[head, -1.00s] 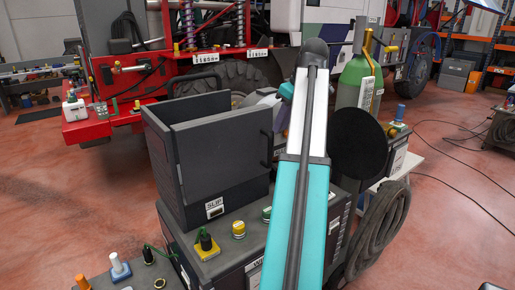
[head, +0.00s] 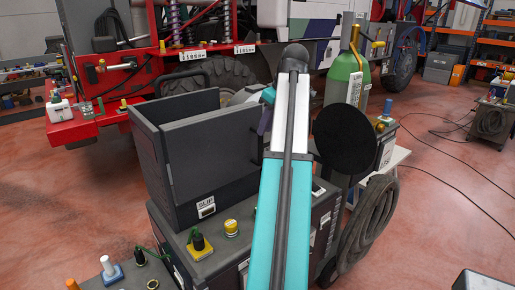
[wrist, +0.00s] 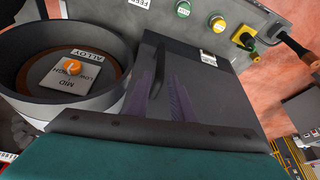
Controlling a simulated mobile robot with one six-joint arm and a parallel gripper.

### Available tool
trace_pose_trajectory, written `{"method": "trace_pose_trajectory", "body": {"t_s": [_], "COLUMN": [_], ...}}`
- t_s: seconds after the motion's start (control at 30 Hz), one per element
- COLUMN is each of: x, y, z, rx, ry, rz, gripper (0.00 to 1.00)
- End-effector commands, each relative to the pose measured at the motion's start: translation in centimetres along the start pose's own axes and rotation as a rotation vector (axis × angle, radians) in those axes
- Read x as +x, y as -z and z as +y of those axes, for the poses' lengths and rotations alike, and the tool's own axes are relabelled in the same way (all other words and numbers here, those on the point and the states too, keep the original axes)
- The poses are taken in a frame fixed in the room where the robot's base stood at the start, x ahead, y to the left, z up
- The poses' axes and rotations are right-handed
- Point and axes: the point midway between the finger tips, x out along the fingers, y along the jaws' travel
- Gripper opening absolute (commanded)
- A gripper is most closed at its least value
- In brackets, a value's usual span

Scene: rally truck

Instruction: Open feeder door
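The feeder door appears to be the dark grey panel (head: 210,160) on the front of an open-topped grey box in the head view. In the wrist view the panel (wrist: 210,95) fills the middle and carries a black bar handle (wrist: 159,60). My gripper's purple fingers (wrist: 165,80) are apart, pointing at the panel close to the handle's lower end. I cannot tell whether they touch the handle. In the head view my teal and white arm covers the handle, and only a bit of purple finger shows beside the panel's right edge.
The base has a yellow button (head: 231,228) and a black knob on yellow (head: 199,243). A black disc (head: 343,138) and green cylinder (head: 348,80) stand right of my arm.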

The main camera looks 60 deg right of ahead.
Motion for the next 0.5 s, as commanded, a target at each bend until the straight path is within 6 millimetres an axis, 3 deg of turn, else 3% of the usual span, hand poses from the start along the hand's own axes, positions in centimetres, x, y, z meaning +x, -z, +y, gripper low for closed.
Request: {"method": "trace_pose_trajectory", "body": {"t_s": [0.5], "x": [6.1], "y": [-0.1], "z": [-0.1], "rx": [0.001], "ry": [0.001], "rz": [-0.001], "gripper": [0.22]}}
